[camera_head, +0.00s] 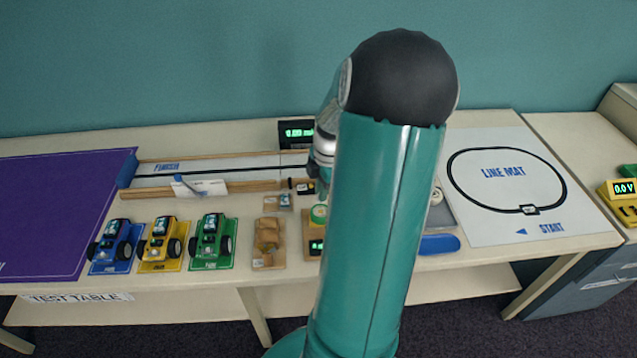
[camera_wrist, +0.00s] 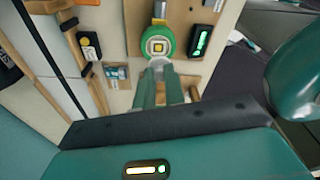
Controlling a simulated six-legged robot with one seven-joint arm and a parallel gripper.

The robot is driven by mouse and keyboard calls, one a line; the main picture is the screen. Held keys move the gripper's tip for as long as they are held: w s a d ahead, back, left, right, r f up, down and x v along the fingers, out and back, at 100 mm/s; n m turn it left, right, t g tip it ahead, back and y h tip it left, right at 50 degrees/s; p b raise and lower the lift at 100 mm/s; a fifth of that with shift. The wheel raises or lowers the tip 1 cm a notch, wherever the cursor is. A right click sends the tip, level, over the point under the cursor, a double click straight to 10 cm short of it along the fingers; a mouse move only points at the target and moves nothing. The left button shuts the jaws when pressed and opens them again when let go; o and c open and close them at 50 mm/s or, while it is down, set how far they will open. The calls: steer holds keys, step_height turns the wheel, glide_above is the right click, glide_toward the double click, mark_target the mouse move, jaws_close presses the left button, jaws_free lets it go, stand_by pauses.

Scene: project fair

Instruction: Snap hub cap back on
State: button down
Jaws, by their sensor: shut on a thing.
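My gripper (camera_wrist: 160,84) shows in the wrist view with its two fingers close together, shut on a small pale grey piece (camera_wrist: 159,63), which looks like the hub cap. The piece is mostly hidden by the fingers. The gap between piece and wheel cannot be judged.
A green-lit display (camera_wrist: 200,42) sits on the board beside the wheel. Blue, yellow and green cars (camera_head: 210,240) stand to the left, with a wooden tray (camera_head: 267,243) nearer. A wood-railed track (camera_head: 220,170) runs behind. The line mat (camera_head: 505,185) lies at right.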

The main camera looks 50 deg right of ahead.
steer(key=shift+f, duration=2.25)
steer(key=shift+f, duration=0.2)
stand_by(0.4)
steer(key=c, duration=0.9)
jaws_free()
steer(key=shift+d+r, duration=0.1)
steer(key=shift+r, duration=0.05)
steer(key=shift+r, duration=3.4)
jaws_close()
